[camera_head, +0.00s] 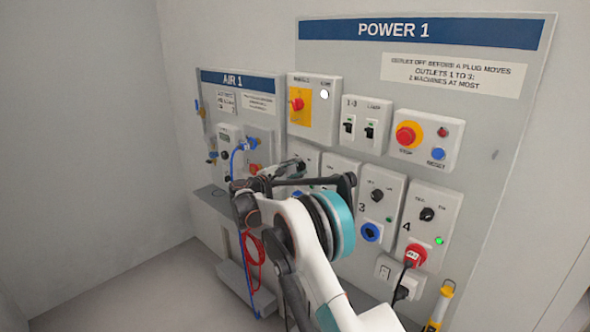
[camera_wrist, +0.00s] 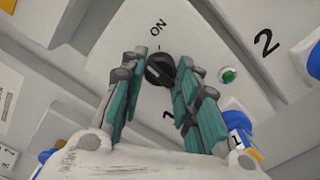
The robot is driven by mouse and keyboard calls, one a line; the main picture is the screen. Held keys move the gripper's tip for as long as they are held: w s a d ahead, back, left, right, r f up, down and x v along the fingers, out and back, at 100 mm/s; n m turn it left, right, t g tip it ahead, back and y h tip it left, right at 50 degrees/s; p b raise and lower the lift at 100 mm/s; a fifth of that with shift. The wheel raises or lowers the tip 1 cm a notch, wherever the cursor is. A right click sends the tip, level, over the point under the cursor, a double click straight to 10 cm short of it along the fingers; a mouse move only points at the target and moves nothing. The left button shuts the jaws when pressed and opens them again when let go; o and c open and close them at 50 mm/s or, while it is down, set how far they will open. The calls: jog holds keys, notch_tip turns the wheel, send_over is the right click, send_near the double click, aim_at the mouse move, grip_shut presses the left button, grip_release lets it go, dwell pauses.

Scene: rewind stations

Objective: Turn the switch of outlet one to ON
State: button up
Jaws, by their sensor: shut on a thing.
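The outlet one panel (camera_wrist: 115,45) fills the middle of the wrist view, tilted, with the word ON near its top. Its black rotary switch (camera_wrist: 160,70) sits between the two fingertips of my gripper (camera_wrist: 161,72), whose teal pads are shut on it. The exact angle of the switch is hard to read. A green lamp (camera_wrist: 228,75) is right of the switch; I cannot tell whether it is lit. A blue plug (camera_wrist: 236,122) marked 1 shows below it. In the head view, my gripper (camera_head: 292,168) is at the outlet one panel (camera_head: 306,153), mostly hidden by my arm.
Outlets two (camera_head: 343,166), three (camera_head: 379,185) and four (camera_head: 432,212) stand to the right; four has a red plug and a lit green lamp. Above are breakers (camera_head: 365,125) and a red stop button (camera_head: 408,134). The AIR 1 panel (camera_head: 235,80) with hoses is left.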

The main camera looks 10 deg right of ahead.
jog(key=m, duration=0.4)
jog(key=shift+m, duration=0.3)
jog(key=shift+f+m+p, duration=0.1)
jog(key=shift+m+p, duration=0.2)
jog(key=shift+m, duration=1.5)
jog(key=o, duration=1.1)
jog(key=shift+c, duration=0.2)
jog(key=v, duration=1.2)
